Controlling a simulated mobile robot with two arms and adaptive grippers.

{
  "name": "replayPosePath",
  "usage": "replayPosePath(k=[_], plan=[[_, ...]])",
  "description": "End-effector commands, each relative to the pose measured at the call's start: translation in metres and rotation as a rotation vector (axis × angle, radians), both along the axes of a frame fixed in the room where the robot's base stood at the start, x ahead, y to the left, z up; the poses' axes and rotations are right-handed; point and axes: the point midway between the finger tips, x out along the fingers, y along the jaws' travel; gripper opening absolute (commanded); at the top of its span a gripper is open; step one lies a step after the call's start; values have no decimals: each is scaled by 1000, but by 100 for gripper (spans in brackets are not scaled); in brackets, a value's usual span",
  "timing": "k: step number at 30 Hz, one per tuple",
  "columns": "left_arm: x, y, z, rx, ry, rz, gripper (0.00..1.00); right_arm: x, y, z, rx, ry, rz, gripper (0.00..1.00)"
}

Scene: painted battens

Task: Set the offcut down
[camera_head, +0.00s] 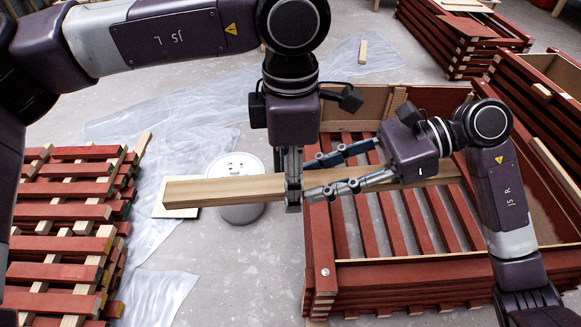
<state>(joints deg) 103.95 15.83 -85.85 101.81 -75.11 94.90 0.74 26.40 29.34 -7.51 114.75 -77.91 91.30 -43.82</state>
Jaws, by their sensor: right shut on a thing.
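The offcut, a long pale wooden batten (225,190), lies nearly level across the middle of the head view, raised above the floor. My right gripper (312,178) comes in from the right and is shut on the batten near its middle, one finger on each side. My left gripper (292,185) points straight down at the batten just left of the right fingertips. Its fingers show edge-on against the wood, so whether they grip it is unclear. The batten's right part passes behind the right gripper and over the red crate.
A red slatted crate (400,275), open on top, stands below and right. A red slatted pallet stack (65,213) is at left. A white bucket (242,214) stands under the batten's left part. Plastic sheeting (160,245) covers some floor. More red crates (470,45) stand at back right.

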Motion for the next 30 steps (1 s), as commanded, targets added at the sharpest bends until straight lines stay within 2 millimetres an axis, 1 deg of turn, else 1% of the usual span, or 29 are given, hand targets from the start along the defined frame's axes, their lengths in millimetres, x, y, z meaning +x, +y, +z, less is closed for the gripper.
replayPosePath(k=[5,18,19,24,30], plan=[[0,0,0,0,0,0,52,0,0,1,1,-1,-1,2],[0,0,1,0,-1,0,3,0,0,1,1,0,1,2],[1,0,1,-1,-2,0,2,0,0,1,1,0,1,33],[1,0,1,-1,-1,1,2,0,0,0,1,0,1,52],[0,0,1,-1,-1,0,2,0,0,0,0,0,0,52]])
